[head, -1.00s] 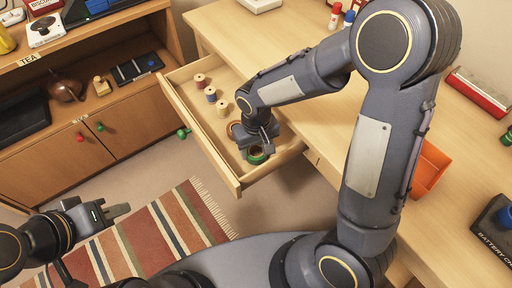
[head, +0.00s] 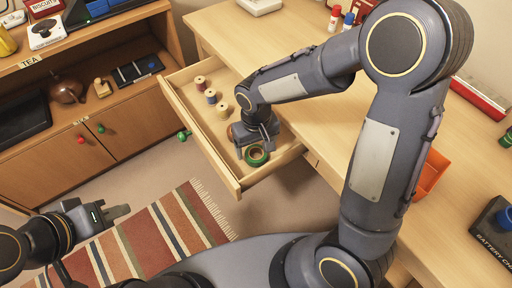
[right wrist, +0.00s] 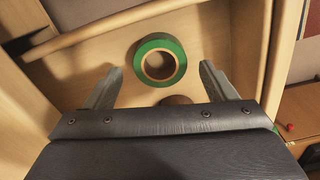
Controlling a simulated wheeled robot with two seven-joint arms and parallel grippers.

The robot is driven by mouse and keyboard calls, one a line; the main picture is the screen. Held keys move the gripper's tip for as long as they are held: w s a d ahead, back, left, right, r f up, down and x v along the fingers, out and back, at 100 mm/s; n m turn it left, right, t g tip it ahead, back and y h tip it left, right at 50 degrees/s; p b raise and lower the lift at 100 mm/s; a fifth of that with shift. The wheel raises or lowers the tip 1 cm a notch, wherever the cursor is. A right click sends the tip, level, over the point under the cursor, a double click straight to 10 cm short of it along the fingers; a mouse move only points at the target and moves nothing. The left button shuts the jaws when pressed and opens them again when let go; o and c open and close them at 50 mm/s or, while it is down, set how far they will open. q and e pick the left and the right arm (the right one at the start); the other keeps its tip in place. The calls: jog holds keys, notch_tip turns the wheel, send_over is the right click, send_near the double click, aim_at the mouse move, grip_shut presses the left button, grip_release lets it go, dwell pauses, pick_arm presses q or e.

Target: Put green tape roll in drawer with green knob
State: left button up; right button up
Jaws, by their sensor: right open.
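The green tape roll (head: 257,163) lies flat on the floor of the open drawer (head: 215,158), near its front right corner. The drawer has a green knob (head: 184,134) on its front. My right gripper (head: 256,146) is over the drawer, just behind and above the roll. In the right wrist view the roll (right wrist: 160,42) is whole, beyond and between the two parted fingers (right wrist: 160,80), with nothing held. My left gripper (head: 118,212) is over the rug, away from the drawer; its finger gap is unclear.
Several thread spools (head: 211,96) stand along the drawer's left side. A brown roll (right wrist: 178,100) is partly hidden behind my right gripper. An orange bin (head: 432,172) is on the desk (head: 300,120).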

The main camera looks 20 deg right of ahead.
notch_tip(320, 180, up, 10)
jog(key=p, duration=0.2)
jog(key=s+d+r+m+t+y, duration=0.1)
jog(key=s+d+r+t+y, duration=0.1)
jog(key=s, duration=0.6)
jog(key=s+d+r+m+t+y, duration=0.1)
jog(key=s+d+r+m+t, duration=0.1)
jog(key=s+d, duration=0.5)
jog(key=shift+s+r+t+y, duration=0.4)
jog(key=shift+s+r+t, duration=0.1)
jog(key=shift+r+t, duration=0.35)
